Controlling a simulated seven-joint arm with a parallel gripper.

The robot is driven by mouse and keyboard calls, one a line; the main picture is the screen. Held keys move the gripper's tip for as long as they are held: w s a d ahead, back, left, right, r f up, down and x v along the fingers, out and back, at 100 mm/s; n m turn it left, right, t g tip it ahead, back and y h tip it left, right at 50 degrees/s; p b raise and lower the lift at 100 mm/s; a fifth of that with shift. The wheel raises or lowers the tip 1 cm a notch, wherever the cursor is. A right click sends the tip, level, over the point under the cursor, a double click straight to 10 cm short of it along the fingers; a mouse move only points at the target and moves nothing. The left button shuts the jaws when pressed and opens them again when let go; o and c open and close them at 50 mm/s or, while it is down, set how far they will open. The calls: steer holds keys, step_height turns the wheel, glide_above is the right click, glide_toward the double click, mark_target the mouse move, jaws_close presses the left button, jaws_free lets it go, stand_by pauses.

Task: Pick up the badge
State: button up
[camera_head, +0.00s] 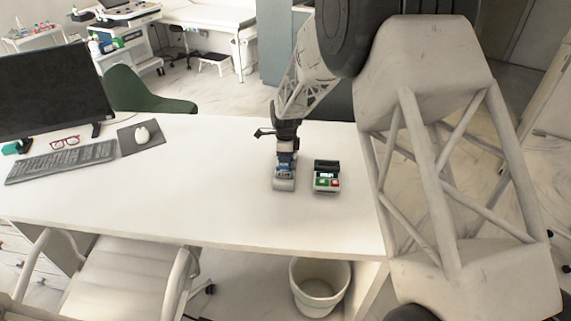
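My arm reaches down over the white desk, and my gripper (286,150) points down at its right part. Directly below the gripper is a small upright item with a blue patch (285,166), which may be the badge; it is too small to be sure. A pale grey rounded base (284,184) shows at its foot on the desk. The fingers overlap the item in this view, so I cannot tell whether they touch or hold it. No other thing that looks like a badge shows.
A small dark device with green and red keys (327,176) stands close right of the gripper. A monitor (50,88), keyboard (62,161), red glasses (65,142) and mouse (142,134) are at left. The desk's middle (200,180) is clear. A bin (319,285) stands below.

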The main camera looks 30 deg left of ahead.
jaws_close()
steer(key=shift+r, duration=0.15)
steer(key=shift+r, duration=4.85)
steer(key=w+d+t, duration=0.1)
steer(key=w+d, duration=0.6)
steer(key=d, duration=0.6)
steer(key=shift+w+f, duration=0.25)
steer(key=shift+f, duration=0.05)
